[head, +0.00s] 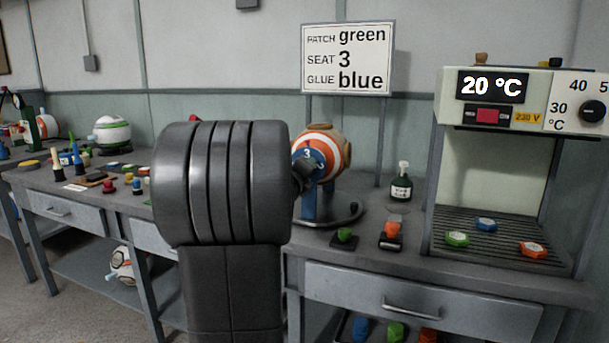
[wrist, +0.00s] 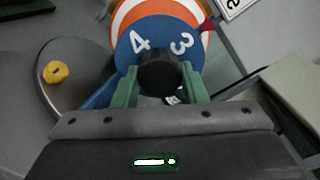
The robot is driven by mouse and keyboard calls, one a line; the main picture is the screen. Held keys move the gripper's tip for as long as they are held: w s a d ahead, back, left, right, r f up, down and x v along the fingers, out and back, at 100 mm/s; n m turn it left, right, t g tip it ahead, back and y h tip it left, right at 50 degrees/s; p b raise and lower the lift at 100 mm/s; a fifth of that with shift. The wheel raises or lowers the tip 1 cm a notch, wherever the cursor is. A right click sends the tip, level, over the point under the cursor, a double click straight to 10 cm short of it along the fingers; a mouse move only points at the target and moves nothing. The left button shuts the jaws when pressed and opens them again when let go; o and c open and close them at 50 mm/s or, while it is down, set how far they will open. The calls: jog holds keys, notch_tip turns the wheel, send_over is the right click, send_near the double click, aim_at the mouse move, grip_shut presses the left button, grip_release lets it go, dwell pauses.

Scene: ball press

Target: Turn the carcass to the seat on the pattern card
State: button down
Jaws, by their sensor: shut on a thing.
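The carcass (head: 328,143) is a ball with orange, white and tan bands, held on a blue stand (head: 309,205) on the bench. A blue numbered disc (wrist: 138,28) faces me; the wrist view shows a 4 at its upper left and a 3 at its upper right. A red pointer (wrist: 207,26) sits at the right edge, beside the 3. My gripper (wrist: 160,80) has its green fingers shut on the dark round knob (wrist: 160,70) at the disc's middle. My arm hides part of the stand in the head view. The pattern card (head: 347,58) reads patch green, seat 3, glue blue.
A press (head: 487,117) showing 20 °C stands right, with green, blue and orange pieces on its slatted bed. The left bench is crowded.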

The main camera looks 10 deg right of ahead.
jog(key=shift+f, duration=0.1)
dwell(0.3)
jog(key=c, duration=0.9)
grip_release()
jog(key=shift+o, duration=0.2)
jog(key=v, duration=1.3)
jog(key=shift+s+p, duration=0.4)
jog(key=shift+a, duration=0.1)
jog(key=x, duration=1.3)
jog(key=shift+w+b, duration=0.4)
jog(key=shift+b, duration=0.05)
